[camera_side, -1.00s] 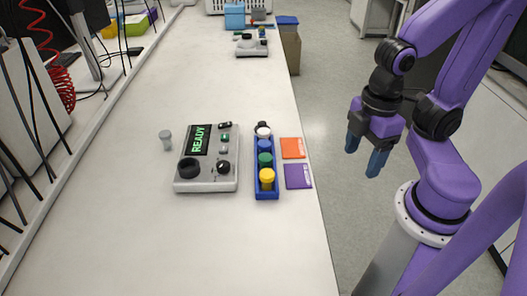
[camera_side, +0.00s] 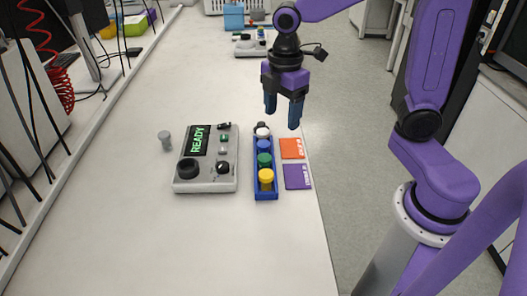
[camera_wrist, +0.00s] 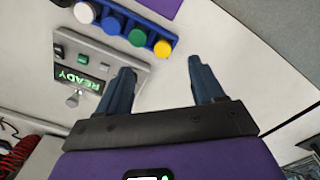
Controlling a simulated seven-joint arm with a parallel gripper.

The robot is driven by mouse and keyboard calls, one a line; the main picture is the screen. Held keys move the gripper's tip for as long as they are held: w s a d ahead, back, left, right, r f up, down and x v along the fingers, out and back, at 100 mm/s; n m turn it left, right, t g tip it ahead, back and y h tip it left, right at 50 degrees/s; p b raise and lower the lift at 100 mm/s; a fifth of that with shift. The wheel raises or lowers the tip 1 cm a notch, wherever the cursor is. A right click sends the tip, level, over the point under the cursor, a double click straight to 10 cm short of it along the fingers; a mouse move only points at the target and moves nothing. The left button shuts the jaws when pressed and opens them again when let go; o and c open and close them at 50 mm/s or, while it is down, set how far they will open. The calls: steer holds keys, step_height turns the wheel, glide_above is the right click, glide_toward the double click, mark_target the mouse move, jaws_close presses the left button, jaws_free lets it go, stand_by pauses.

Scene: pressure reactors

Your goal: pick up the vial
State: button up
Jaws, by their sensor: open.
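A small grey-capped vial (camera_side: 164,140) stands alone on the bench, left of the grey reactor box (camera_side: 205,185); it also shows in the wrist view (camera_wrist: 73,98). A blue rack (camera_side: 262,194) right of the box holds a row of vials with a white cap (camera_side: 262,132), blue cap (camera_side: 263,145), green cap (camera_side: 265,160) and yellow cap (camera_side: 266,176). My gripper (camera_side: 282,117) is open and empty, raised above the bench near the rack's far end. In the wrist view my gripper (camera_wrist: 161,70) has nothing between its fingers.
The box has a lit READY display (camera_side: 196,139) and knobs. An orange card (camera_side: 292,148) and a purple card (camera_side: 297,176) lie right of the rack by the bench edge. Cables and a red coiled hose (camera_side: 62,88) are at the left. The bench's near part is clear.

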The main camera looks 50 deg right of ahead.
steer(key=n, duration=0.2)
glide_above(263, 144)
steer(key=f, duration=1.2)
steer(key=shift+w+d+f, duration=0.15)
steer(key=shift+d, duration=0.25)
steer(key=shift+a+f, duration=0.15)
steer(key=shift+f, duration=1.2)
steer(key=shift+a+f, duration=0.15)
steer(key=shift+f, duration=1.2)
steer(key=shift+c, duration=0.4)
steer(key=c, duration=1)
